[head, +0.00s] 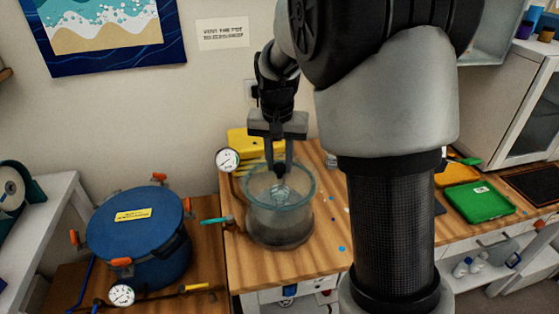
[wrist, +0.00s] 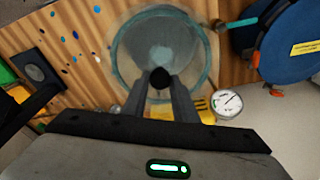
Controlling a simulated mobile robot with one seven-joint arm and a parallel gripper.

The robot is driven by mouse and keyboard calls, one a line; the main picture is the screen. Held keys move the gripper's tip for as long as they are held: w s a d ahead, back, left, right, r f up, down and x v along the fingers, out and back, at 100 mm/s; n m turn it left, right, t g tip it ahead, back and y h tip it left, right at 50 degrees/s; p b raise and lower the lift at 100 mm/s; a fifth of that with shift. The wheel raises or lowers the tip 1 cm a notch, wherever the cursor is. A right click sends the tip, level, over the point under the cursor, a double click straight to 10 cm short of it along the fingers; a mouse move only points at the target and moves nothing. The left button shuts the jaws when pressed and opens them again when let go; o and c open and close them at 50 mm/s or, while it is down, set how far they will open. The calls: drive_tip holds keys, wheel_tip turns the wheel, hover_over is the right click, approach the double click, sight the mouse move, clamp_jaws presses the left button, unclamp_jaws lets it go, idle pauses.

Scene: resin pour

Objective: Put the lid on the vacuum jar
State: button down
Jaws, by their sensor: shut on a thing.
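The vacuum jar (head: 282,228) is a clear, grey-tinted cylinder with a teal rim, upright on the wooden bench. It also shows from above in the wrist view (wrist: 120,50). A pale, blurred thing shows inside it. My gripper (head: 280,170) points down over the jar's mouth; in the wrist view its fingers (wrist: 162,90) are closed on a black knob (wrist: 160,77), which I take as the knob of the lid. The lid's clear disc is hard to separate from the jar's rim. I cannot tell whether it touches the rim.
A pressure gauge (head: 228,160) and a teal-handled valve (head: 215,221) stand close at the jar's left. A blue pot (head: 135,225) with orange clamps is farther left. A yellow box (head: 243,141) is behind. Green (head: 479,202) and yellow trays lie right; small blue spots dot the bench.

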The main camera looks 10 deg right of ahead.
sight(280, 168)
drive_tip(key=shift+f, duration=0.2)
drive_tip(key=c, duration=1.4)
unclamp_jaws()
drive_tip(key=shift+o, duration=0.2)
wheel_tip(280, 168, up, 8)
drive_tip(key=p, duration=0.5)
drive_tip(key=shift+f+p, duration=0.1)
drive_tip(key=shift+p, duration=0.3)
drive_tip(key=shift+s+r, duration=0.1)
drive_tip(key=shift+r, duration=0.15)
drive_tip(key=s+r+n+t, duration=0.2)
drive_tip(key=s+r, duration=0.2)
drive_tip(key=s, duration=0.8)
drive_tip(key=s+r+n+t, duration=0.2)
drive_tip(key=s+r, duration=0.2)
drive_tip(key=s, duration=0.8)
drive_tip(key=shift+s+r+y, duration=0.3)
drive_tip(key=shift+r+y, duration=0.05)
drive_tip(key=shift+y, duration=0.05)
